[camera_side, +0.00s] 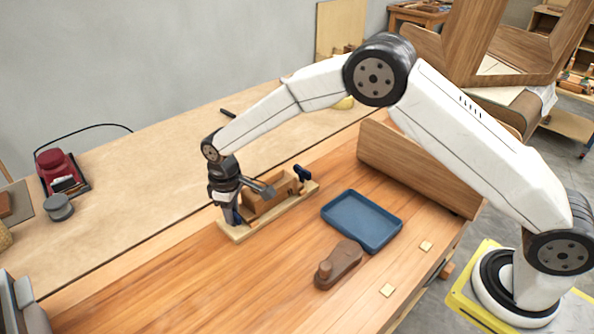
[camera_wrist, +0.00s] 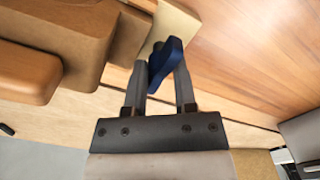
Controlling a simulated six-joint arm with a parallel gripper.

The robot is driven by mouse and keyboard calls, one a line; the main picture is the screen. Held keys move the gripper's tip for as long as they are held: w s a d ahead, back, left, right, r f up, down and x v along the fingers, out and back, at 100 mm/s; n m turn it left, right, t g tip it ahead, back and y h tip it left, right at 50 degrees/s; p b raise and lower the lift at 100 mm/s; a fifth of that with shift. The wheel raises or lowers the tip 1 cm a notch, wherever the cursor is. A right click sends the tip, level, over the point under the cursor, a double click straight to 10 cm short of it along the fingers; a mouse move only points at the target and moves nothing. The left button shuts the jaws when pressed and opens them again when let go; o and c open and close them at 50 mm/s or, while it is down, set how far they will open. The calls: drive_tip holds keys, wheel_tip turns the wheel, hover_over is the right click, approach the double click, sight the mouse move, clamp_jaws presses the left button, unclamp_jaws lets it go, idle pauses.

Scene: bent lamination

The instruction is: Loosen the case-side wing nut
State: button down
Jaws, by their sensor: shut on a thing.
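A dark blue wing nut (camera_wrist: 168,58) is between the two grey fingers of my gripper (camera_wrist: 161,72) in the wrist view. The gripper is shut on it, with the blue wing tilted and sticking out past the fingertips. In the side view my gripper (camera_side: 231,212) points down at the left end of a pale wooden base (camera_side: 282,211), and mostly hides this nut. A brown wooden form (camera_side: 262,203) sits on the base between the two ends.
A blue tray (camera_side: 362,221) and a brown wooden plane-like tool (camera_side: 339,266) lie to the right on the bench. A long wooden panel (camera_side: 415,165) stands behind the tray. A red power tool (camera_side: 60,172) and a grey round tin (camera_side: 58,207) are at the left.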

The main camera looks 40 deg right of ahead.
drive_tip(key=shift+a+n, duration=0.1)
drive_tip(key=shift+n, duration=1.1)
drive_tip(key=shift+c, duration=1.7)
unclamp_jaws()
drive_tip(key=shift+r, duration=3.95)
